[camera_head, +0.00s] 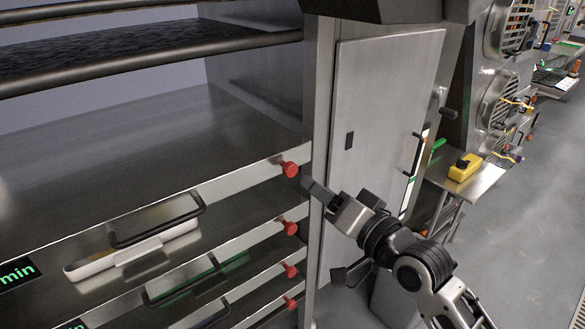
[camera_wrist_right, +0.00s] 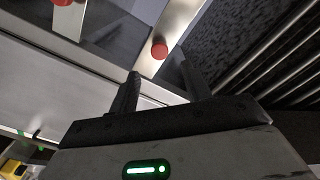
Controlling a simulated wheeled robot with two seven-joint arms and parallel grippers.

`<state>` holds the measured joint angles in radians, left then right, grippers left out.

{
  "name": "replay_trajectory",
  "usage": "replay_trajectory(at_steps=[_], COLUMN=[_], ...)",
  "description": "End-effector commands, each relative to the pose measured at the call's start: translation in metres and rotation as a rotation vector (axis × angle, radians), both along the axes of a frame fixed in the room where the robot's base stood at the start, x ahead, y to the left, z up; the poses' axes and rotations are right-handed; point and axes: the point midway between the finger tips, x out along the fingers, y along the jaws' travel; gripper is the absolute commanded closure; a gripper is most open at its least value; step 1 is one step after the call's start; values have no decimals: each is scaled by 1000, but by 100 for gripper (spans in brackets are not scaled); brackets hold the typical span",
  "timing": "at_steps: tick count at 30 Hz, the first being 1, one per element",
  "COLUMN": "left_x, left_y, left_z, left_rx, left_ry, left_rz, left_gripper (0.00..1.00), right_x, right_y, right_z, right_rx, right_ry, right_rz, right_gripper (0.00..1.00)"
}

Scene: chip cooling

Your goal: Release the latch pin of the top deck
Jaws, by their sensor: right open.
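The top deck's latch pin (camera_head: 290,169) is a red knob at the right end of the uppermost deck's metal front strip (camera_head: 240,173). My right gripper (camera_head: 318,190) is open just to the right of and slightly below this knob. In the right wrist view a red knob (camera_wrist_right: 160,49) shows ahead of the gap between the two dark fingers of my right gripper (camera_wrist_right: 160,76). The fingers do not close on it; whether either touches it I cannot tell. My left gripper is not in view.
More red pins, such as the second one (camera_head: 290,228), line the decks below. Black handles (camera_head: 158,222) stick out from the deck fronts. A grey cabinet door (camera_head: 385,120) stands to the right behind my arm. A side table (camera_head: 470,190) with a yellow box (camera_head: 465,167) is farther right.

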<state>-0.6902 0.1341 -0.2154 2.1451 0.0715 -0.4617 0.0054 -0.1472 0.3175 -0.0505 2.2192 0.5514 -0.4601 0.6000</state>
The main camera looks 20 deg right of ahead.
Motion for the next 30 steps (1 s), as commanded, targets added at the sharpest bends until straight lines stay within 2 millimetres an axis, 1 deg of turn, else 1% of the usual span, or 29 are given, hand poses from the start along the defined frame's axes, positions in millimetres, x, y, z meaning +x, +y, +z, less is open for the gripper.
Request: replay_trajectory(at_steps=[1,6,12,18,25,26,27,29,30], left_x=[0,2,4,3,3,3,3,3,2], left_y=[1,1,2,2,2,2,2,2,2], left_z=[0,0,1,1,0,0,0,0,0], left_rx=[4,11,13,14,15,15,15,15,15], left_ry=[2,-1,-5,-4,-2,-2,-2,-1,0], left_rz=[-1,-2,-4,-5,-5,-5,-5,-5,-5], left_gripper=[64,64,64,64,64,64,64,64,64], right_x=[12,45,72,81,82,82,82,81,81], right_y=[5,17,26,30,30,30,30,30,30], right_z=[3,1,0,-1,-1,-1,-1,-1,-1], right_rx=[1,0,-2,-3,-4,-4,-4,-4,-4], right_ry=[-3,0,1,0,2,2,2,2,2], right_rz=[1,0,0,0,0,0,0,0,0], right_gripper=[52,52,52,52,52,55,66,82,94])
